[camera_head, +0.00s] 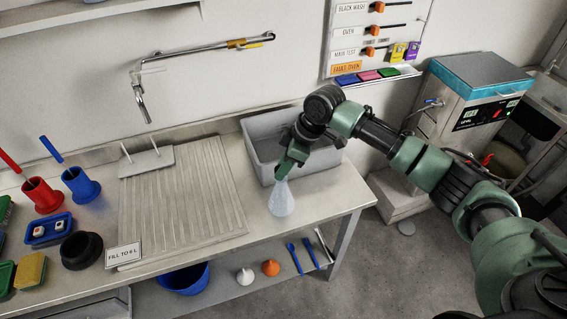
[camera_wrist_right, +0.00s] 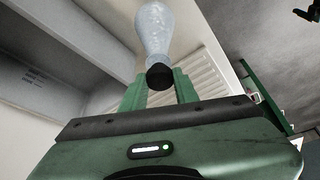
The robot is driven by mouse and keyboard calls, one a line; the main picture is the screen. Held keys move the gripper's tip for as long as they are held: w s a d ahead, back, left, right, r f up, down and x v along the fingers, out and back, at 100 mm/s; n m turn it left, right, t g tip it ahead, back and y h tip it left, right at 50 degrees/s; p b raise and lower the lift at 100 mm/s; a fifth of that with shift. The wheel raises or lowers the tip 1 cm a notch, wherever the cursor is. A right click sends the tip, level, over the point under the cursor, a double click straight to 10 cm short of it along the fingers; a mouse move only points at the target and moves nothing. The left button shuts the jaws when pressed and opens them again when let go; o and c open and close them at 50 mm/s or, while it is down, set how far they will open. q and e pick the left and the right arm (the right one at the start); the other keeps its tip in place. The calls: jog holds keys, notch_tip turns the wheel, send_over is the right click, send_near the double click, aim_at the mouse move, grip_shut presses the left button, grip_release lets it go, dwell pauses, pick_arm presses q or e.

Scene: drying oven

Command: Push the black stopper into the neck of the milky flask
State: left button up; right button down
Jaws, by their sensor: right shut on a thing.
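The milky flask (camera_head: 281,203) stands on the bench near its front right corner, in front of the grey basin. My right gripper (camera_head: 283,172) is right above its neck, pointing down. In the right wrist view, the black stopper (camera_wrist_right: 159,77) sits between the green fingertips (camera_wrist_right: 160,86), which are shut on it. The pale flask (camera_wrist_right: 155,30) extends beyond it, in line with the stopper. The stopper is at the flask's mouth; how deep it sits, I cannot tell. The gripper hides the stopper in the head view. My left gripper is out of view.
A grey basin (camera_head: 252,144) lies behind the flask, and a ribbed draining board (camera_head: 182,205) to its left. Red (camera_head: 43,196) and blue (camera_head: 82,186) holders stand farther left. A lower shelf holds a blue tub (camera_head: 185,280). An oven (camera_head: 470,100) stands at right.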

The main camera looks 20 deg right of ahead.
jog(key=shift+f+p, duration=0.15)
jog(key=shift+p, duration=0.6)
dwell(0.9)
jog(key=shift+f, duration=0.8)
dwell(1.4)
jog(key=c, duration=0.5)
grip_release()
jog(key=shift+r+p, duration=0.15)
jog(key=shift+p, duration=0.2)
jog(key=shift+r+p, duration=3.45)
jog(key=shift+f, duration=0.1)
